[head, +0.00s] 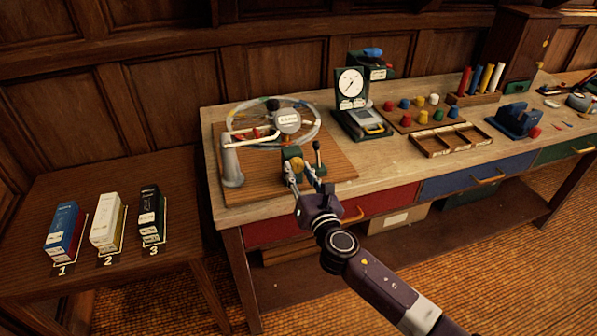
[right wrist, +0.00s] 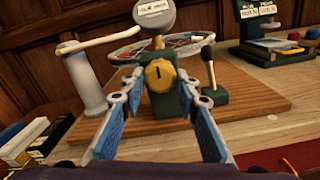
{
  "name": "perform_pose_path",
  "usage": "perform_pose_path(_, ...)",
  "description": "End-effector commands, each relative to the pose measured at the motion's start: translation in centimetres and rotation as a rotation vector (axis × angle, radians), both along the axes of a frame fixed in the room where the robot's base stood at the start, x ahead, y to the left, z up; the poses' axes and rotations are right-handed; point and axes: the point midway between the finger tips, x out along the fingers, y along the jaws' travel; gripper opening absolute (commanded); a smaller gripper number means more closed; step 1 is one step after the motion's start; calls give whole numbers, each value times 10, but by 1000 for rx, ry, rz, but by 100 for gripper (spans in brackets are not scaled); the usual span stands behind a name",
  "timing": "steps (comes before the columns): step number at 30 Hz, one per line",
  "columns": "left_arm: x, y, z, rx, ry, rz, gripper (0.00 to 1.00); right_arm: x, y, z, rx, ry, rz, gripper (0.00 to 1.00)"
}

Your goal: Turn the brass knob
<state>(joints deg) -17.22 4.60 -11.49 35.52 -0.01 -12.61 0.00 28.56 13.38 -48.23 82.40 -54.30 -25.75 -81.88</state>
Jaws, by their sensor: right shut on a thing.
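The brass knob (right wrist: 160,75) is round and yellow with a dark mark near its top. It sits on the front of a dark green block (right wrist: 165,104) on a wooden board. In the head view the knob (head: 296,164) is small and partly covered by my fingers. My right gripper (right wrist: 160,85) has its blue-padded fingers on either side of the knob, shut on it; in the head view the gripper (head: 303,176) reaches it from the front. My left gripper is not in view.
A small black lever (head: 317,155) stands just right of the knob. Behind are a ringed wheel device (head: 240,120) and a white curved arm (right wrist: 98,44). A dial gauge (head: 350,86) and colored pegs stand farther right. Several boxes (head: 104,222) sit on the left table.

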Motion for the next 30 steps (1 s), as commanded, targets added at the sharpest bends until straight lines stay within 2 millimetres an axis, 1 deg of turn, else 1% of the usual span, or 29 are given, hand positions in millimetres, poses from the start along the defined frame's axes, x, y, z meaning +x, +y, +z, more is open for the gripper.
perform_pose_path(5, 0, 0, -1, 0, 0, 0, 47, 0, 0, -1, 18, 7, 0, 5)
perform_pose_path(11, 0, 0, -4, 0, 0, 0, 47, 0, 0, -2, 98, 33, -1, 5)
perform_pose_path(17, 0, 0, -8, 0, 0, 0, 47, -1, 1, -2, 243, 80, 0, 5)
perform_pose_path(30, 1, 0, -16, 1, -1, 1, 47, -1, 2, -1, 641, 209, -1, 5)
